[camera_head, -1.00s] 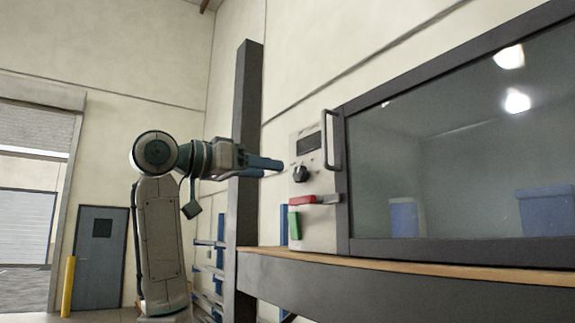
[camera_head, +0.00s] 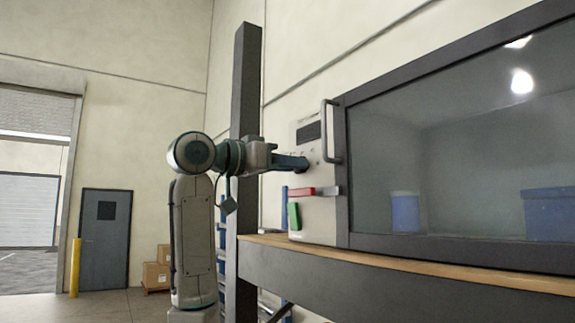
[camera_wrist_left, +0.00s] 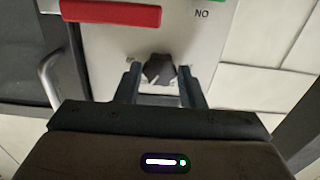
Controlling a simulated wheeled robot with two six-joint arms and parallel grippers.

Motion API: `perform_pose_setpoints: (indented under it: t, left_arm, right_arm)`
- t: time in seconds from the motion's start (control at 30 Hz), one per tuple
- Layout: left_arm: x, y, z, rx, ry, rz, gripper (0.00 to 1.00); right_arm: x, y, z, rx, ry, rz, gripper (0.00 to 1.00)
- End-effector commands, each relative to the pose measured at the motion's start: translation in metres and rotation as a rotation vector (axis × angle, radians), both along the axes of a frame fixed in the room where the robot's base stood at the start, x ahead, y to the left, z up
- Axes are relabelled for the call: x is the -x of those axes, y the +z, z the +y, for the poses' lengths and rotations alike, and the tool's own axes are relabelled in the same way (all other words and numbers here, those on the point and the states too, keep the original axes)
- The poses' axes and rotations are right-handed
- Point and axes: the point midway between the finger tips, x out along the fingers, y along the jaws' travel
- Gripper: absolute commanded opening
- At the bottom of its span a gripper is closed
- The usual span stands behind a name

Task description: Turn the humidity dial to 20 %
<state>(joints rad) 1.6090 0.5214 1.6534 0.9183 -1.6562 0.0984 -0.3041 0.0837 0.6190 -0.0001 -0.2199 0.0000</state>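The humidity dial is a black knob (camera_wrist_left: 158,69) on the pale control panel (camera_head: 312,222) left of the glass-fronted cabinet. My left gripper (camera_head: 303,166) is at the panel, and its fingers hide the dial in the head view. In the left wrist view the two fingertips of the left gripper (camera_wrist_left: 159,72) stand on either side of the knob, with a narrow gap on each side. The gripper looks open around the dial. The scale marks beside the knob are too small to read. My right gripper is in neither view.
A red bar (camera_head: 301,191) and a green piece (camera_head: 294,216) are on the panel below the gripper. A metal door handle (camera_head: 325,130) stands out right of the panel. A dark post (camera_head: 246,90) rises behind my left arm. The cabinet (camera_head: 345,215) stands on a wood-topped bench.

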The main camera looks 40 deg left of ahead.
Motion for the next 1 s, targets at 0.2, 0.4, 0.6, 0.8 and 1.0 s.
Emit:
perform_pose_setpoints:
  t: [0.2,0.4,0.6,0.8,1.0]
  left_arm:
    - [0.0,0.0,0.0,0.018,0.0,0.007,0.13]
    - [0.0,-0.002,0.0,0.092,0.0,0.039,0.13]
    - [0.001,-0.002,0.0,0.234,-0.001,0.096,0.13]
    - [0.001,-0.002,-0.001,0.408,-0.001,0.167,0.13]
    - [0.001,-0.003,-0.001,0.585,-0.001,0.241,0.13]
  right_arm:
    - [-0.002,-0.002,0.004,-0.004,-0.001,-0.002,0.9]
    - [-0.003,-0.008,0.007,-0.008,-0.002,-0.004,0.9]
    - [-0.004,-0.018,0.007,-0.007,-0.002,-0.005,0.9]
    - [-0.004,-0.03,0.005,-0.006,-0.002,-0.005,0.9]
    - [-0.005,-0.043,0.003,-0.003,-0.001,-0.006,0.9]
